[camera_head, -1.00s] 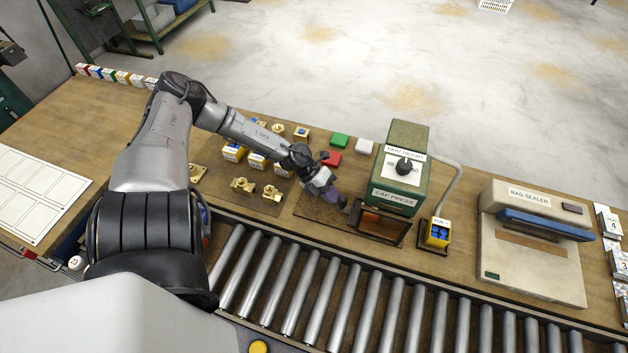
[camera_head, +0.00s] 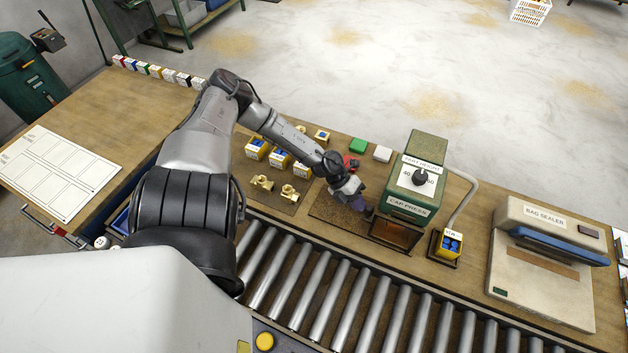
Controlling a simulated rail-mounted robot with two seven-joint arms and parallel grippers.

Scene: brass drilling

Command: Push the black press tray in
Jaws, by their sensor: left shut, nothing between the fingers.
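The green cap press (camera_head: 425,152) stands on the bench right of centre, with a dial on its top and a dark opening at its base. The black press tray (camera_head: 391,245) seems to be the dark, thin edge low at this opening; how far out it sits I cannot tell. My left gripper (camera_head: 367,211) is shut and empty, just left of the press base, low over a dark brown mat. Whether its tips touch the press or the tray I cannot tell. My right gripper is not in view.
A roller conveyor (camera_head: 320,290) runs along the bench's front. Brass fittings (camera_head: 263,183) and small yellow boxes (camera_head: 279,158) lie to the left. A yellow bin with blue caps (camera_head: 448,245) and a bag sealer (camera_head: 545,260) stand to the right. Red, green and white blocks lie behind.

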